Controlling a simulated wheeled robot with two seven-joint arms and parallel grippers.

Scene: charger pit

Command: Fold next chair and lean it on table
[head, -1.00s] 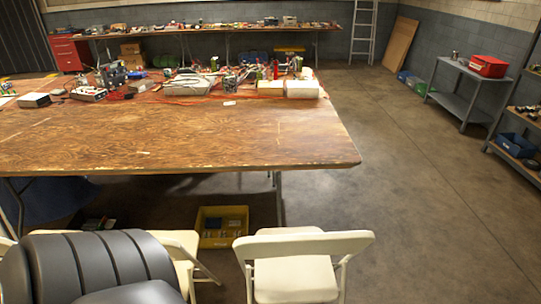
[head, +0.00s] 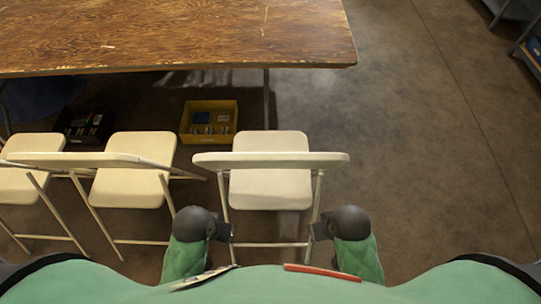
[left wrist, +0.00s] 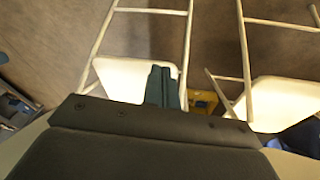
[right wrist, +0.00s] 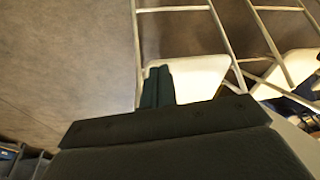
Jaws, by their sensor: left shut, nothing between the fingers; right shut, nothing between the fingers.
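Several white folding chairs stand unfolded on the floor in front of the table. The right-hand chair (head: 270,188) is straight ahead of me, its backrest nearest me and its seat towards the table. A middle chair (head: 130,187) and a left chair (head: 20,186) stand to its left, overlapping. The brown wooden table (head: 180,40) is behind them. My left gripper (head: 231,232) and right gripper (head: 312,231) are low at either side of the right-hand chair's legs. Both look shut and empty, also in the left wrist view (left wrist: 162,87) and right wrist view (right wrist: 157,87). Contact with the legs is unclear.
A yellow bin (head: 208,121) and a dark bin (head: 85,124) sit on the floor under the table edge. Open floor (head: 430,170) lies to the right of the right-hand chair. Shelving (head: 527,50) stands at the far right.

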